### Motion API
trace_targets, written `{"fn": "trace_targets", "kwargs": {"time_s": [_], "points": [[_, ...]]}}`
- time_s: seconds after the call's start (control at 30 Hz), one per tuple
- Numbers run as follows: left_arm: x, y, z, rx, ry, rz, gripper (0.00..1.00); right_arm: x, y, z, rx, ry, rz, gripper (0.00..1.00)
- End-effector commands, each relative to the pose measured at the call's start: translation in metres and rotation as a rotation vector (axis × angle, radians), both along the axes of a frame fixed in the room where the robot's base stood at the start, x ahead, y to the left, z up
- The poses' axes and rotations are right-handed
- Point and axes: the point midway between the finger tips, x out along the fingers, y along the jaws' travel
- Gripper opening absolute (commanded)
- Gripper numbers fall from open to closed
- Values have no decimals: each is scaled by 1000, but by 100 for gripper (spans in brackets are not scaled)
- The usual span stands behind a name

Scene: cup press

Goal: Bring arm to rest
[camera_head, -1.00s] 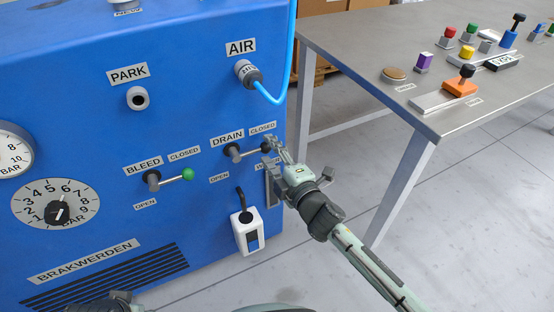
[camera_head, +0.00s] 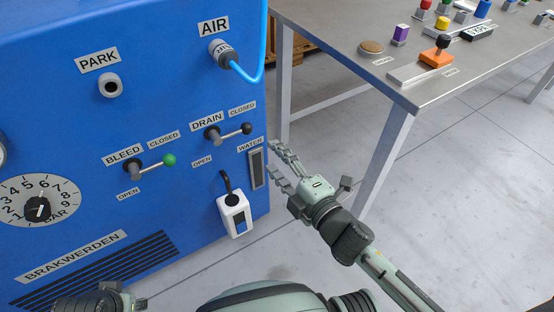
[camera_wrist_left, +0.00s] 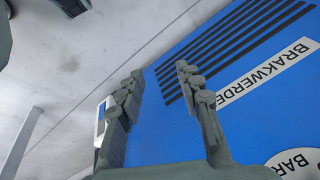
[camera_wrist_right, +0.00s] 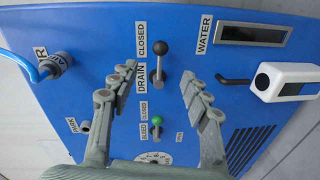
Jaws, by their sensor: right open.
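My right gripper (camera_head: 284,168) is open and empty beside the right edge of the blue machine (camera_head: 60,110), apart from the drain lever (camera_head: 232,132). The black-knobbed drain lever points right toward its CLOSED label. In the right wrist view the drain lever (camera_wrist_right: 161,60) shows beyond the two spread fingers (camera_wrist_right: 157,92). My left gripper (camera_head: 122,300) is only partly seen at the bottom left of the head view. In the left wrist view its fingers (camera_wrist_left: 160,88) are apart with nothing between them, facing the machine's lower front.
The green-knobbed bleed lever (camera_head: 155,164) and a white bottle-like holder (camera_head: 234,215) are on the machine front. A blue hose (camera_head: 250,77) hangs from the AIR port. A steel table (camera_head: 400,85) with coloured parts stands at right. The floor between is clear.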

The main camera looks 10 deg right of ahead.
Motion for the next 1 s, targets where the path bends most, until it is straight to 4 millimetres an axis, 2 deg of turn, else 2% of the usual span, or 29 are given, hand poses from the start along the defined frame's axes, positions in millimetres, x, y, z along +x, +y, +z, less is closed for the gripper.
{"fn": "trace_targets", "kwargs": {"time_s": [0.27,0.33,0.43,0.53,0.6,0.67,0.7,0.8,0.9,1.0], "points": [[0,0,0,0,0,1,36,0,-1,-1,3,4,-4,48],[0,0,1,0,0,1,36,2,-8,-5,23,32,-35,48],[1,0,2,-2,-4,0,36,4,-39,-24,108,144,-162,48],[3,0,-1,-4,-7,-1,36,-7,-86,-63,253,340,-377,48],[2,1,-7,-4,0,-1,36,-28,-117,-97,371,500,-551,48],[2,1,-13,-5,4,-1,36,-52,-138,-124,468,632,-694,48],[2,1,-16,-7,5,-1,36,-71,-148,-140,527,717,-784,48],[1,0,-23,-11,11,-3,36,-117,-161,-171,644,900,-975,48],[1,-2,-28,-16,15,-3,36,-153,-165,-189,719,1030,-1108,48],[1,-4,-32,-20,17,-4,36,-174,-164,-196,757,1103,-1180,48]]}}
